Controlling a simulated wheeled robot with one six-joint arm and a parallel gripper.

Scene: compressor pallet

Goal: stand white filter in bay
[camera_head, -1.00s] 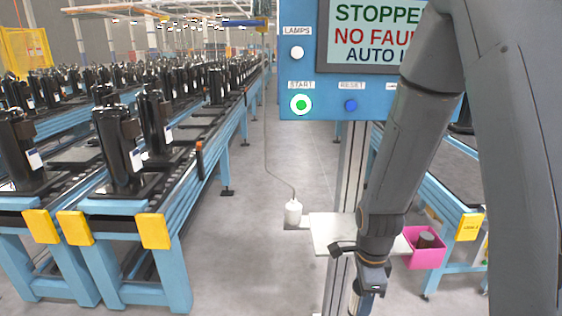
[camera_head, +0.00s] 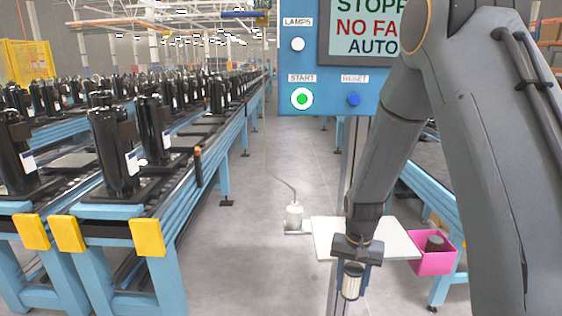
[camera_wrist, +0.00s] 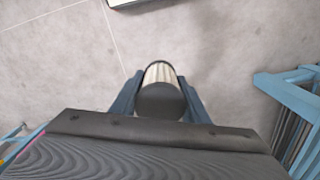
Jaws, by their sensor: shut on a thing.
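My gripper (camera_head: 352,268) is shut on the white filter (camera_head: 351,284), which hangs below the jaws in front of the white shelf, lower centre of the head view. In the wrist view the filter (camera_wrist: 161,76) shows a pale pleated side and a dark round end cap. The fingers of my gripper (camera_wrist: 160,88) lie along both sides of it. The filter looks roughly upright, with grey floor behind it. I cannot pick out a bay for certain in either view.
A white shelf (camera_head: 398,243) stands behind my gripper. Right of it is a pink bin (camera_head: 433,264) with a dark-topped filter (camera_head: 435,243) inside. Conveyors with black compressors (camera_head: 115,155) fill the left; floor between is clear.

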